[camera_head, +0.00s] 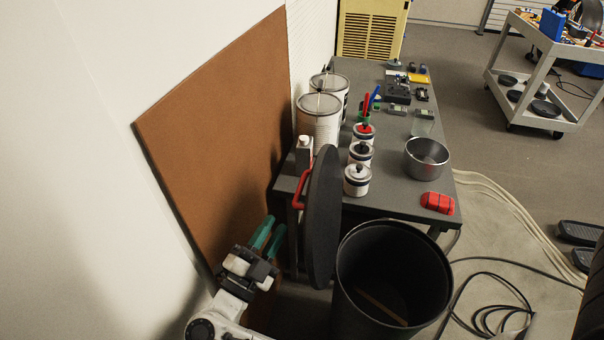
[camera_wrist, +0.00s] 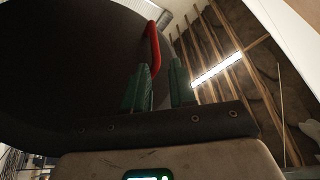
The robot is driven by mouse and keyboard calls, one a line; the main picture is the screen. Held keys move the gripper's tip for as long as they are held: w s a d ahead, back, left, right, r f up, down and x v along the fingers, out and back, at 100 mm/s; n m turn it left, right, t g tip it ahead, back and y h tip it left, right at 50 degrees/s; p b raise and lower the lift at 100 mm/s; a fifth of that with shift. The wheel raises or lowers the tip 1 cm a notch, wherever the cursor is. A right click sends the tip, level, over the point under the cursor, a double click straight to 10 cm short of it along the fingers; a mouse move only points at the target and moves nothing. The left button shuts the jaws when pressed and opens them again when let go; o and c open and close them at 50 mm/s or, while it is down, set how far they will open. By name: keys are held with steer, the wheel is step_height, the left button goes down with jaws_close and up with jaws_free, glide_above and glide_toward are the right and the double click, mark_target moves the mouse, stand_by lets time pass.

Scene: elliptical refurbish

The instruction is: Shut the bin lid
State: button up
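The bin (camera_head: 353,285) is a dark round drum at the lower middle of the head view, with its mouth uncovered and a brown stick-like piece inside. Its dark round lid (camera_head: 323,215) stands upright at the bin's left side. A red handle (camera_head: 303,188) is on the lid's left face; it also shows in the wrist view (camera_wrist: 154,47). My gripper (camera_head: 270,234), with green fingers, is left of the lid and below the handle. In the wrist view my gripper (camera_wrist: 160,86) has its fingers apart with nothing between them, and the lid (camera_wrist: 65,70) fills the left side.
A grey table (camera_head: 395,190) behind the bin holds cans, jars, a metal bowl (camera_head: 427,158) and a red object (camera_head: 437,203). A brown board (camera_head: 220,135) leans on the wall at left. Black cables (camera_head: 490,300) lie on the floor at right.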

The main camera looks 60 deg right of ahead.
mark_target(295, 198)
steer(key=shift+g, duration=0.4)
steer(key=p+x, duration=0.1)
steer(key=x, duration=0.2)
steer(key=p+x, duration=0.1)
steer(key=x, duration=0.3)
steer(key=p+x, duration=0.1)
steer(key=x, duration=0.3)
steer(key=shift+d+f, duration=0.15)
steer(key=shift+f, duration=0.15)
steer(key=shift+c, duration=0.3)
jaws_close()
